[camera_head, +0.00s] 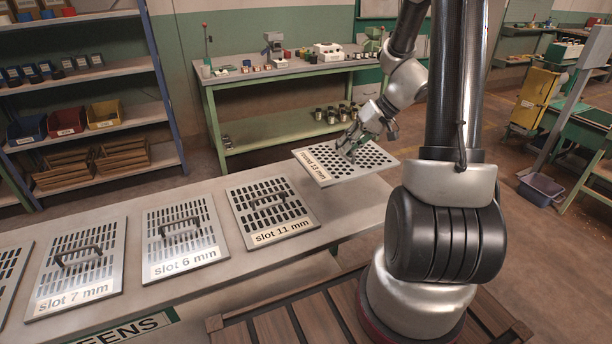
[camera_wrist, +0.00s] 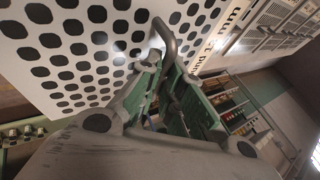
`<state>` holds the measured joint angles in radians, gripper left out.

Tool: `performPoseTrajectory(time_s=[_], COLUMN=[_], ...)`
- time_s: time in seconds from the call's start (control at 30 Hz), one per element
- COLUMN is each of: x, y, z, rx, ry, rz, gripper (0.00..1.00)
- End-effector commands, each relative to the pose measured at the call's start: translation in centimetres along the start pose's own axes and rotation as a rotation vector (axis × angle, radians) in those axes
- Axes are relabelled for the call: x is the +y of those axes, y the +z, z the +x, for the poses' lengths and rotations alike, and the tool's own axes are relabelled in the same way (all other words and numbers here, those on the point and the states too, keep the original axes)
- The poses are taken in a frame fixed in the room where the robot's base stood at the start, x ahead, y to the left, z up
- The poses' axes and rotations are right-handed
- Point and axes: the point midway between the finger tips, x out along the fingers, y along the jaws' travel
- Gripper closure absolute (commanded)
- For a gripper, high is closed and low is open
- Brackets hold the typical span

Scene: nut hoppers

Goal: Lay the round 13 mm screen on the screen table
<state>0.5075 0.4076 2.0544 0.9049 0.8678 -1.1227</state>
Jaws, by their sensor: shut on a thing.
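The round-hole screen (camera_head: 318,170) is a pale metal plate with rows of round holes. Its label starts with "round"; the size is hard to read. It is at the right end of the long grey bench (camera_head: 345,222), where it looks raised and turned relative to the other screens. In the wrist view the screen (camera_wrist: 118,52) fills the upper left. My gripper (camera_head: 352,148) is shut on the screen's dark bar handle (camera_wrist: 168,40). The green fingers (camera_wrist: 168,88) are around the handle. The gap under the plate is mostly hidden.
Slot screens labelled 11 mm (camera_head: 262,212), 6 mm (camera_head: 188,245) and 7 mm (camera_head: 80,262) lie on the bench, with upright handles. A sign ending "EENS" (camera_head: 130,332) is on its front. A green workbench (camera_head: 290,75) stands behind, and shelves with bins (camera_head: 90,75) at left.

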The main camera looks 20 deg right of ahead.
Motion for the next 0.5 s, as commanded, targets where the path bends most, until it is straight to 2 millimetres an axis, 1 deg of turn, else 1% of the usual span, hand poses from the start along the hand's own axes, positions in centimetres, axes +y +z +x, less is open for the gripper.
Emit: performPoseTrajectory(time_s=[0.2, 0.37, 0.5], x=[2.0, 2.9, 4.0], y=[1.2, 1.7, 2.3], z=[3.2, 4.5, 6.2], rx=[-0.003, -0.002, -0.003], ry=[-0.003, -0.002, -0.002], rz=[0.004, 0.003, 0.005], gripper=[1.0, 1.0, 1.0])
